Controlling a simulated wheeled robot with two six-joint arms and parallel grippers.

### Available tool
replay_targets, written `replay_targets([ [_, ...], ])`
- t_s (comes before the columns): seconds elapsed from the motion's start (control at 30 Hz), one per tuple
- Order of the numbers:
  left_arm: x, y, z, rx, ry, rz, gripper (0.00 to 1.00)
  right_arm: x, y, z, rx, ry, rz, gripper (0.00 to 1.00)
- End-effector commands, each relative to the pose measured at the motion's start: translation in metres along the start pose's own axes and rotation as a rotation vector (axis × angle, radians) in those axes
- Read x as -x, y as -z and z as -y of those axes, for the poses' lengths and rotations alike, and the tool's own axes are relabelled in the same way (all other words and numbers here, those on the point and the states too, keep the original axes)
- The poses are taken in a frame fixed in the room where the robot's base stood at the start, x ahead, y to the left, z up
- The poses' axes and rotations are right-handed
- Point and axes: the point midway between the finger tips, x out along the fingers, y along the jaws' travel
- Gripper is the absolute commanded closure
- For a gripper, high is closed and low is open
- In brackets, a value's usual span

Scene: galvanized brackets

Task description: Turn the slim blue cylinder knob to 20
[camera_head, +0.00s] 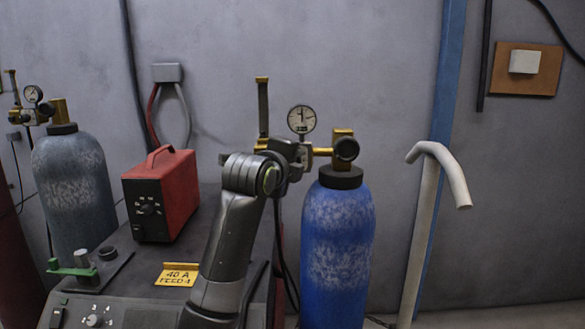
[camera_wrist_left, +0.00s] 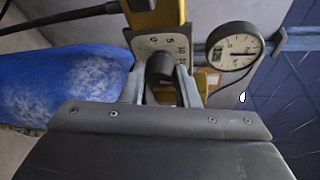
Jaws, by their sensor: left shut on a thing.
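The blue cylinder (camera_head: 337,250) stands upright right of centre in the head view; its mottled blue side also shows in the left wrist view (camera_wrist_left: 75,82). Its brass regulator (camera_head: 322,152) carries a round white gauge (camera_head: 302,119), which also shows in the left wrist view (camera_wrist_left: 235,50). In that view a dark knob (camera_wrist_left: 160,68) sits before a pale scale plate (camera_wrist_left: 152,43) with numbers including 0, 5 and 10. My left gripper (camera_wrist_left: 160,88) is shut on the knob, one finger at each side. The knob's pointer mark is not readable. My right gripper is out of view.
A grey-blue cylinder (camera_head: 72,190) with its own gauge stands at the left. A pale bent pipe (camera_head: 425,220) stands right of the blue cylinder.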

Motion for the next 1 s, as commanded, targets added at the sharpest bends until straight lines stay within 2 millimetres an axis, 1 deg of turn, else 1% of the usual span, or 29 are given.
replay_targets([
  [0.3, 0.000, 0.000, 0.002, -0.282, -0.110, 0.028, 0.94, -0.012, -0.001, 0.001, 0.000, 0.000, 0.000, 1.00],
  [0.6, -0.001, 0.001, 0.003, -0.521, -0.206, 0.050, 0.94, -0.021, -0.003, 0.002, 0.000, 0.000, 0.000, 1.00],
  [0.8, -0.001, 0.001, 0.004, -0.640, -0.253, 0.062, 0.94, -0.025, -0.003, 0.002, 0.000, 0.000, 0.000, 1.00],
  [1.0, 0.000, 0.001, 0.005, -0.714, -0.281, 0.069, 0.94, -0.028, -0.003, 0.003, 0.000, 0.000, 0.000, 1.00],
])
